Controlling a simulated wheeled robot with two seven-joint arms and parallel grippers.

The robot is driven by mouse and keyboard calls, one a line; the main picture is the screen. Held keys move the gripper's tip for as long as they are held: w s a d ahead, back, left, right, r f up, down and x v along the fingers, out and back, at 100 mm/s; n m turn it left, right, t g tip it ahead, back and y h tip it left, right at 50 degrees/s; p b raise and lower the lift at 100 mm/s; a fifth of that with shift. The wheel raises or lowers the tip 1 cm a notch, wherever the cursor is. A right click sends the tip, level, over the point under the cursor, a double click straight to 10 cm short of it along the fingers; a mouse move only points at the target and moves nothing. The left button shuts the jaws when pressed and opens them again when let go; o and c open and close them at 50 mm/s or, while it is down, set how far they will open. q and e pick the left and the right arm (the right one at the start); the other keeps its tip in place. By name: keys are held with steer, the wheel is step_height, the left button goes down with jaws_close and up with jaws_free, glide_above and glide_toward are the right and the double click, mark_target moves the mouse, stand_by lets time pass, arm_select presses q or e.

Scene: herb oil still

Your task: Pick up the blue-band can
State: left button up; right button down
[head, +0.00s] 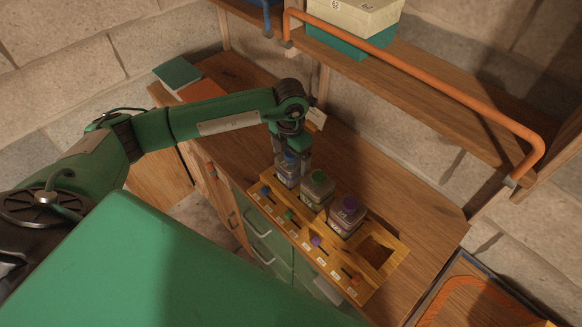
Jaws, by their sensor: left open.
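The blue-band can (285,174) stands in the left slot of a wooden rack (335,262) on the bench. My left gripper (292,154) points down at the top of this can and overlaps it in the picture. The gripper is open; its fingers are small and dark here, and I cannot tell whether they touch the can. Its wrist hides part of the can's top. My right gripper is not in view.
A can with a green cap (318,187) and one with a purple cap (347,214) stand to the right in the rack. The rack's right slot (377,252) is empty. A shelf with an orange rail (425,75) overhangs the bench. Books (178,74) lie at the back left.

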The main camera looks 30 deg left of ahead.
arm_select(q)
step_height(320, 180, down, 2)
steer(key=shift+p, duration=0.4)
steer(key=shift+f, duration=0.45)
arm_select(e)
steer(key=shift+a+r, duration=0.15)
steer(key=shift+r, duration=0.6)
arm_select(q)
steer(key=shift+c, duration=0.4)
steer(key=c, duration=1.4)
steer(key=shift+w, duration=0.1)
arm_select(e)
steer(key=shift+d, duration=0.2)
arm_select(q)
steer(key=shift+r, duration=0.1)
